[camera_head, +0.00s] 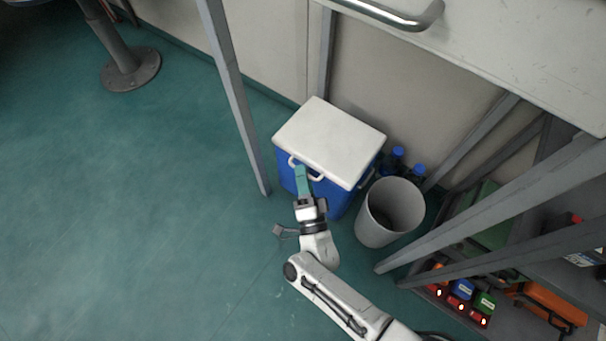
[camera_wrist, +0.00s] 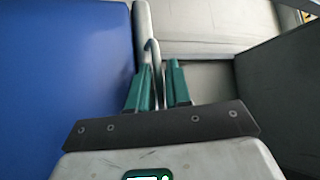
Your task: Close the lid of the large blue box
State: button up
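The large blue box (camera_head: 338,199) stands on the floor by the wall, and its body fills the left of the wrist view (camera_wrist: 65,80). Its white lid (camera_head: 330,140) lies over the top, looking down or nearly so; I cannot tell if it is fully seated. A white handle (camera_head: 316,177) is at its front edge. My gripper (camera_head: 301,170) is at this front edge, beside the handle. In the wrist view its green fingers (camera_wrist: 160,65) are apart, with the curved handle (camera_wrist: 151,48) between them, close to the left finger. A firm hold is not visible.
A grey bin (camera_head: 391,208) stands close right of the box, with blue-capped bottles (camera_head: 397,155) behind it. A metal post (camera_head: 236,105) rises at the box's left. Slanted struts (camera_head: 500,205) and a loaded shelf are at right.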

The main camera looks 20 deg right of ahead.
jog(key=p+v, duration=0.1)
jog(key=v, duration=0.9)
jog(key=shift+s, duration=0.4)
jog(key=shift+s+f, duration=0.1)
jog(key=shift+f, duration=0.05)
